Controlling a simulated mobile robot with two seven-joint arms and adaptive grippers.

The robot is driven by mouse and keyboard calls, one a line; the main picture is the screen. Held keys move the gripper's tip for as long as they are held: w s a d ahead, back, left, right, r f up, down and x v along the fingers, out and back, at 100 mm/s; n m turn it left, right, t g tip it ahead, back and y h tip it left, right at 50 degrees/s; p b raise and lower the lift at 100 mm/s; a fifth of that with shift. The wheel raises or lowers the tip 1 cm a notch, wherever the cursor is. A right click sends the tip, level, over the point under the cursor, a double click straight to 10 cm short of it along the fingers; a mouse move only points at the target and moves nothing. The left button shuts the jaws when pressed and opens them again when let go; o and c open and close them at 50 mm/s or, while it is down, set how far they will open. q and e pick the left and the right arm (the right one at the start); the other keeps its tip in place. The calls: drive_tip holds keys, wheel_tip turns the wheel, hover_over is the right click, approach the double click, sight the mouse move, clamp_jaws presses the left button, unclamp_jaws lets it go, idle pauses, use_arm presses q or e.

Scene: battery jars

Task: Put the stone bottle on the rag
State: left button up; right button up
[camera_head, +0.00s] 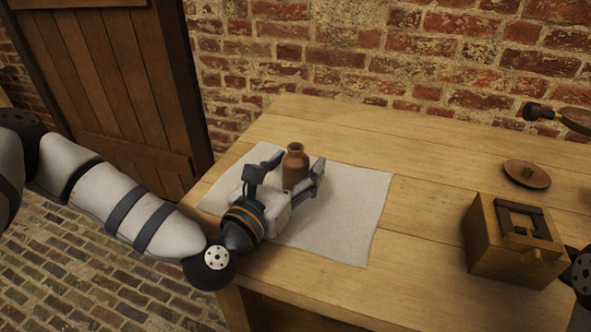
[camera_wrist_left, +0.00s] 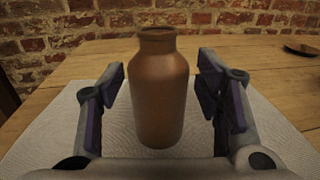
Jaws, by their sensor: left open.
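The stone bottle (camera_head: 295,163) is a brown bottle with a short neck. It stands upright on the pale grey rag (camera_head: 350,215), which lies flat on the left part of the table. My left gripper (camera_head: 293,170) is open, with one finger on each side of the bottle. In the left wrist view the bottle (camera_wrist_left: 160,95) stands between the two fingers, with a visible gap on both sides. The rag (camera_wrist_left: 45,140) spreads under it there. The lower part of the bottle is partly hidden by the gripper in the head view.
A wooden box (camera_head: 510,240) with a dark frame on top stands at the right of the table. A small brown lid (camera_head: 527,173) lies behind it. A magnifier-like object (camera_head: 560,116) shows at the far right. The table between rag and box is clear. A brick wall stands behind.

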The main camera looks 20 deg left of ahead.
use_arm(q)
drive_tip(key=s, duration=0.3)
drive_tip(key=s+a, duration=0.1)
drive_tip(key=s, duration=0.4)
drive_tip(key=shift+s+a+f, duration=0.25)
drive_tip(key=shift+s+a, duration=0.05)
drive_tip(key=shift+a, duration=0.05)
drive_tip(key=shift+s+a+r+p, duration=0.1)
drive_tip(key=shift+s+r+p, duration=0.1)
drive_tip(key=shift+s, duration=0.35)
drive_tip(key=shift+s+a+r+p, duration=0.1)
drive_tip(key=shift+s+p, duration=0.05)
drive_tip(key=shift+s, duration=0.6)
drive_tip(key=shift+f, duration=0.2)
use_arm(e)
drive_tip(key=shift+w+r, duration=0.4)
